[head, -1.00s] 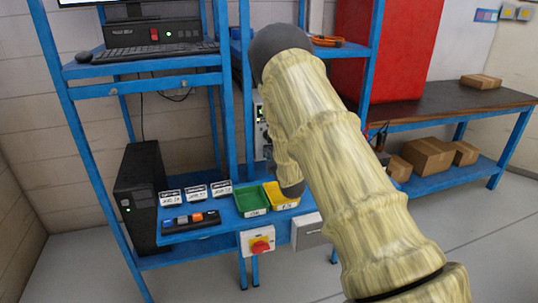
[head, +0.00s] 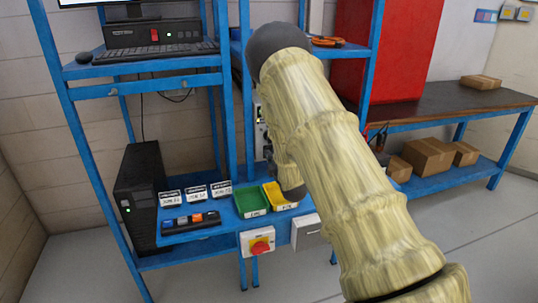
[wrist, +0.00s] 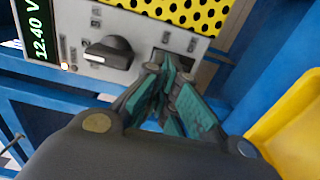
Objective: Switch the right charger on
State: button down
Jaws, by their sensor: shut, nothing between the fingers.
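In the wrist view a charger's grey front panel (wrist: 108,18) fills the top, with a green-lit display (wrist: 40,30) reading 12.40 V. A black rotary knob (wrist: 108,53) sits right of the display. A dark switch (wrist: 172,62) lies right of the knob, partly hidden behind my fingertips. My gripper (wrist: 168,82) is shut and empty, its teal-padded fingers right in front of this switch. I cannot tell whether they touch it. In the head view my arm hides the gripper and most of the charger; only a sliver of a panel (head: 260,125) shows.
A yellow bin (wrist: 292,130) is close on the right in the wrist view. Blue rack posts (head: 243,90) stand beside the arm. Green (head: 236,203) and yellow bins and a red rotary switch box (head: 258,243) are below.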

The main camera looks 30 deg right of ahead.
jog(key=v, duration=0.7)
dwell(0.7)
jog(key=shift+s, duration=0.15)
